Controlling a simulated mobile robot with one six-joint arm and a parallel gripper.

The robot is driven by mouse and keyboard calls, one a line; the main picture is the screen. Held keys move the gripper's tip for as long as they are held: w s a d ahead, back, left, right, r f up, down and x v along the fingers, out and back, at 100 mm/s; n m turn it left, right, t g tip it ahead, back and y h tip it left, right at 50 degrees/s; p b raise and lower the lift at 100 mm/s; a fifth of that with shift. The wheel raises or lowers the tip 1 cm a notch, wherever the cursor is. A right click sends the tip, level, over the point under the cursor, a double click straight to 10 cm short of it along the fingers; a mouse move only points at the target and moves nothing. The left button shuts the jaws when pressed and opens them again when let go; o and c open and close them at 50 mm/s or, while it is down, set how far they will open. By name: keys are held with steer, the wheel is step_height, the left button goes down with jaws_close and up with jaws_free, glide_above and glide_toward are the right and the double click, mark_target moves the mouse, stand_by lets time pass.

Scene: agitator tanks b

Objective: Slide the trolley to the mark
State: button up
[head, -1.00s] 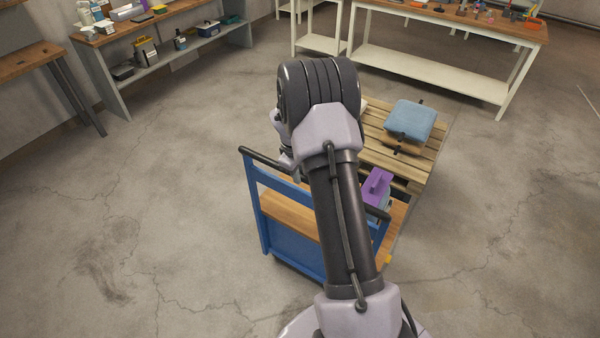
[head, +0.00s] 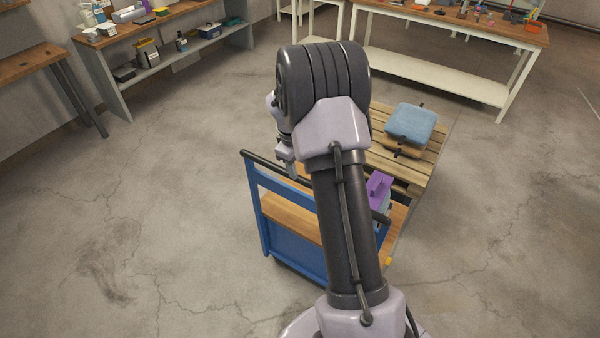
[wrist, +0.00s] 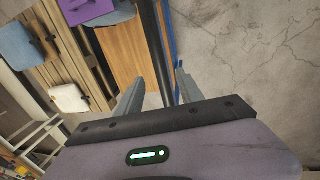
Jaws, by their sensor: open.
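The trolley (head: 292,248) has a blue frame, a wooden deck and a black handle bar (head: 262,162) on its near side. It stands on the concrete floor in front of a pallet. Whether the bar is at finger depth is unclear. My arm hides part of the trolley. No floor mark is clearly visible.
A wooden pallet (head: 420,168) behind the trolley carries a blue cushion-like block (head: 411,122). A purple item (head: 379,185) is beyond the trolley's handle side. Workbenches (head: 440,75) and shelves (head: 170,62) line the back. The floor left and right is clear.

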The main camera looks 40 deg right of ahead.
step_height(320, 180, up, 11)
steer(key=a+p, duration=0.1)
steer(key=a, duration=0.1)
steer(key=shift+s+f+p, duration=0.2)
steer(key=shift+s+p, duration=0.1)
steer(key=shift+s, duration=0.05)
steer(key=shift+a, duration=0.1)
